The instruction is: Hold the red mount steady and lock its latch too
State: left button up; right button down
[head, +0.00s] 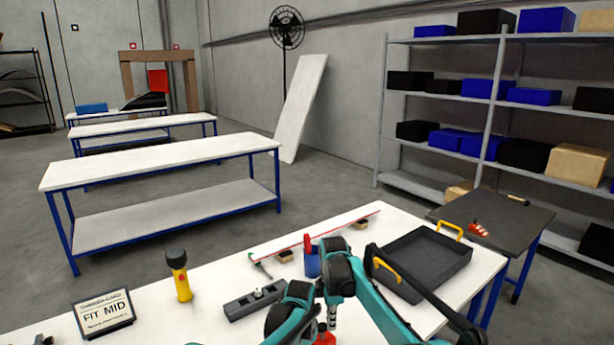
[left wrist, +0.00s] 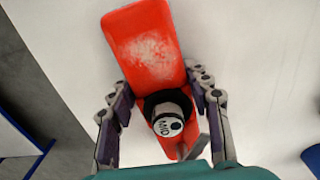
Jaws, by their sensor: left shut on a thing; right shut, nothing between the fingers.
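The red mount (left wrist: 146,45) fills the middle of the left wrist view, lying over the white tabletop. A dark cylinder with a white face reading MID (left wrist: 168,122) sits on it. A grey lever, seemingly the latch (left wrist: 196,147), sticks out at a slant beside the cylinder; whether it is locked I cannot tell. My left gripper (left wrist: 165,110) has a finger on each side of the mount and is shut on it. In the head view only a bit of the red mount (head: 324,338) shows at the bottom edge. My right gripper (head: 332,318) is shut and empty just above it.
A dark tray (head: 460,268) with yellow handles stands at the right of the white table. A dark block (head: 240,308), blue cup (head: 312,263), yellow flashlight (head: 180,284) and FIT MID card (head: 104,314) stand on the left and middle. A long red-edged strip (head: 320,230) lies behind.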

pick_arm(q)
jog(key=shift+d, duration=0.2)
pick_arm(e)
jog(key=shift+w+a, duration=0.3)
jog(key=shift+w, duration=0.45)
jog(key=shift+d, duration=0.1)
jog(key=shift+w+d, duration=0.15)
jog(key=shift+d, duration=0.15)
pick_arm(q)
jog(key=shift+a, duration=0.15)
pick_arm(e)
notch_tip(320, 180, up, 6)
jog(key=shift+d, duration=0.1)
dwell(0.4)
pick_arm(q)
jog(key=o, duration=1.4)
